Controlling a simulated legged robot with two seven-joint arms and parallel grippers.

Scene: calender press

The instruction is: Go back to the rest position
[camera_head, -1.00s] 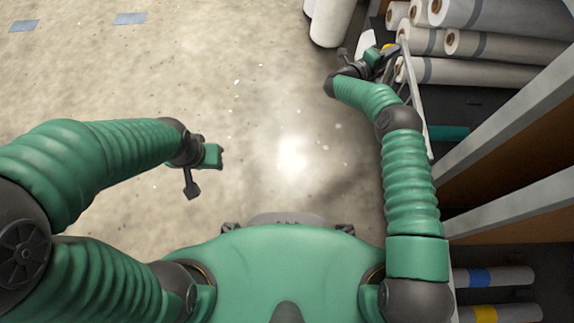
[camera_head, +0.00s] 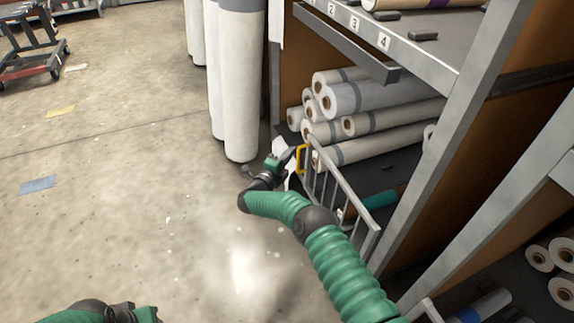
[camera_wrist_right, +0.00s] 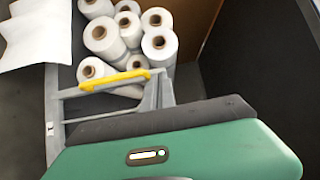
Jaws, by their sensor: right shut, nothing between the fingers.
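My right gripper (camera_head: 284,160) is beside the shelf, close to the yellow handle (camera_head: 301,158) of a grey barred gate (camera_head: 338,190). It is shut with nothing between its fingers; the exact gap to the handle is hard to judge. In the right wrist view the yellow handle (camera_wrist_right: 115,80) lies beyond my green gripper body and its dark pad. My left gripper (camera_head: 140,314) shows only in part at the bottom left edge of the head view; its fingers are cut off, so its opening is hidden.
Several white rolls (camera_head: 370,95) lie stacked on the shelf behind the gate. Tall white rolls (camera_head: 238,90) stand on the floor left of the shelf. Grey shelf posts (camera_head: 470,130) rise at the right. A dark red cart (camera_head: 35,60) stands far left. The middle floor is clear.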

